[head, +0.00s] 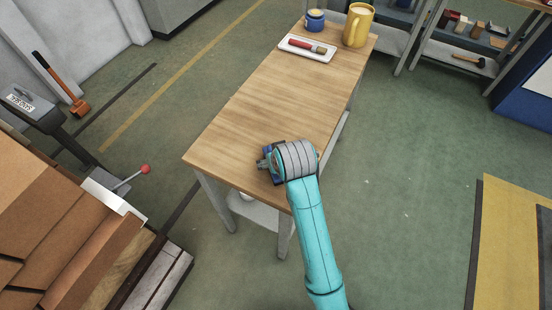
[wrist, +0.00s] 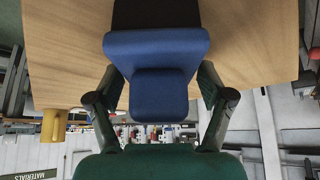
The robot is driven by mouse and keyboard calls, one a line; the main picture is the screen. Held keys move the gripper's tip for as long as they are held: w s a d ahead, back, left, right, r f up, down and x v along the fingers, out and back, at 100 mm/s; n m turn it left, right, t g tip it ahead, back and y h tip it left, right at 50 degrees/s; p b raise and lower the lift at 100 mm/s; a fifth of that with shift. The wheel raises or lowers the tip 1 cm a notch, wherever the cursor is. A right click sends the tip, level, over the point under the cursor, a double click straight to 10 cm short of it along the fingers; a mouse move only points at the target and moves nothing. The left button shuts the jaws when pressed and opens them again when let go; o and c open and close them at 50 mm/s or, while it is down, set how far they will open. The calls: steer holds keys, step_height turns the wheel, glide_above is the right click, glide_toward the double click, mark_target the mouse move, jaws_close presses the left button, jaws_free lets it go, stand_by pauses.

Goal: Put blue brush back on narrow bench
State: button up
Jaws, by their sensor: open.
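The narrow bench (head: 255,105) has a wooden top and pale grey legs, and its top also fills the upper wrist view (wrist: 260,45). The blue brush (wrist: 155,55), a blue block with a dark part behind it, shows large in the middle of the wrist view. My gripper (wrist: 160,88) is open, with one finger on each side of the brush's narrower blue end. Gaps show beside that end. In the head view, my gripper (head: 268,163) is over the bench's near end and mostly hides the brush. I cannot tell whether the brush touches the top.
A white tray (head: 290,47) with a red and green item, a blue pot (head: 315,20) and a yellow mug (head: 357,26) stand at the bench's far end. The middle of the top is clear. A brick stack (head: 75,230) is at left, shelves (head: 465,55) at upper right.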

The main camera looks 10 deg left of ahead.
steer(key=v, duration=1.2)
steer(key=shift+r, duration=0.1)
